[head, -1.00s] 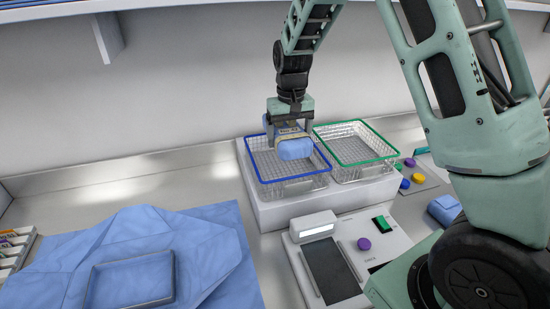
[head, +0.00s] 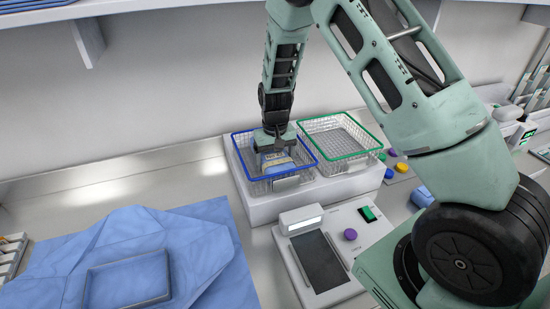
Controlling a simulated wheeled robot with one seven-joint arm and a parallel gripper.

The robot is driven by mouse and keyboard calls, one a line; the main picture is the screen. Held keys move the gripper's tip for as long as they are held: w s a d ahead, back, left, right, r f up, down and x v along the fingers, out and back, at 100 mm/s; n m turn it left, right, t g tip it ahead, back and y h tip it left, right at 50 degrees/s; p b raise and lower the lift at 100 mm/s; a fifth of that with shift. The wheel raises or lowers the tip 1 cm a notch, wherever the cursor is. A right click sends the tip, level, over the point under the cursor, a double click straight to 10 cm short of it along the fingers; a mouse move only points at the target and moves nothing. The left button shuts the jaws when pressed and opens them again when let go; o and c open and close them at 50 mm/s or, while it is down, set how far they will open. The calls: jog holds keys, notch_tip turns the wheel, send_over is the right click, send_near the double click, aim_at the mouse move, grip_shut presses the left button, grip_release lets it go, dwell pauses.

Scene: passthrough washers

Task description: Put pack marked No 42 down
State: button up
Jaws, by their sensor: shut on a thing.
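A blue pack with a pale band (head: 278,162) is in my gripper (head: 275,150), which is shut on it. Gripper and pack are inside the outline of the blue-rimmed wire basket (head: 241,150), low in it. I cannot tell whether the pack touches the basket floor. No number can be read on the pack. The green-rimmed wire basket (head: 340,137) stands to the right and looks empty.
Both baskets sit on a white stand (head: 262,209). In front is a device with a dark panel (head: 320,262), a purple button and a green switch. Blue cloth with a tray (head: 128,280) lies at left. Another blue pack (head: 422,196) lies at right, beside my arm.

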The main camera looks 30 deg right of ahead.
jog(key=shift+f, duration=0.1)
jog(key=o, duration=1.2)
notch_tip(320, 180, up, 12)
jog(key=b, duration=0.4)
jog(key=s+a+r+n+y, duration=0.1)
jog(key=s+a+r+n, duration=0.15)
jog(key=s+a, duration=0.6)
jog(key=s+a+r+n, duration=0.1)
jog(key=s+a+n, duration=0.2)
jog(key=s+a, duration=0.5)
jog(key=s+a+n, duration=0.4)
jog(key=s, duration=1.1)
jog(key=shift+f, duration=0.25)
